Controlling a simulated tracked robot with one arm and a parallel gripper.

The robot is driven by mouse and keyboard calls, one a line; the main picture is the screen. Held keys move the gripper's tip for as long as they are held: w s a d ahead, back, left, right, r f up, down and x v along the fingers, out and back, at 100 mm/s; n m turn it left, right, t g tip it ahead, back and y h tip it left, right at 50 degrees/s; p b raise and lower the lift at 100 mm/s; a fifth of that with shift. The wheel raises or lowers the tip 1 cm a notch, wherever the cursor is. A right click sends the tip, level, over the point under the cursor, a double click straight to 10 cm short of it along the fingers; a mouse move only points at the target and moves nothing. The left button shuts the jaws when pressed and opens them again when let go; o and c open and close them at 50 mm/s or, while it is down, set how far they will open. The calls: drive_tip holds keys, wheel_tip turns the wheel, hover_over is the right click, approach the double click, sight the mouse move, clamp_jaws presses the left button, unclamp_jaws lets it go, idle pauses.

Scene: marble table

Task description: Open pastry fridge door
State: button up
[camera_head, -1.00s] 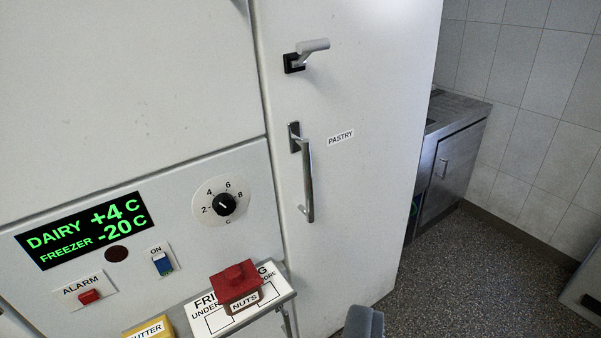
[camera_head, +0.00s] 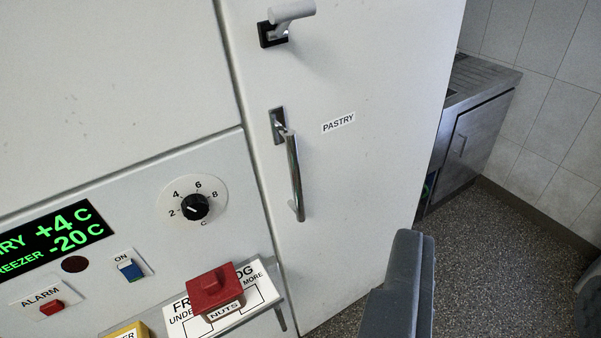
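The pastry fridge door (camera_head: 375,75) is a tall white panel with a "PASTRY" label (camera_head: 338,122); it looks shut. Left of the label is a vertical metal bar handle (camera_head: 295,175). Above it is a pale lever handle (camera_head: 291,12) on a black mount, cut by the top edge. My gripper (camera_head: 405,250) shows as a grey shape at the bottom, right of and below the bar handle and apart from it. I cannot tell its finger opening.
A control panel with a green display (camera_head: 50,240), a dial (camera_head: 195,206) and switches is at left. A metal counter (camera_head: 470,130) stands right; speckled floor (camera_head: 500,260) is clear.

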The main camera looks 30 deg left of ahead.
drive_tip(key=w+d+f+t, duration=0.15)
drive_tip(key=w+f, duration=0.35)
drive_tip(key=w, duration=0.7)
drive_tip(key=n+g+y+p, duration=0.1)
drive_tip(key=n+g+y, duration=0.2)
drive_tip(key=n+y, duration=0.7)
approach(297, 184)
drive_tip(key=w+a, duration=0.2)
drive_tip(key=w, duration=0.1)
drive_tip(key=w+a+m+y, duration=0.1)
drive_tip(key=w+a, duration=0.1)
drive_tip(key=w, duration=0.1)
drive_tip(key=w+a+f+m+b, duration=0.1)
drive_tip(key=w+a, duration=0.1)
drive_tip(key=w, duration=0.1)
drive_tip(key=shift+w+a+y, duration=0.15)
drive_tip(key=shift+a+y, duration=0.1)
drive_tip(key=shift+y, duration=0.05)
drive_tip(key=shift+r, duration=0.1)
clamp_jaws()
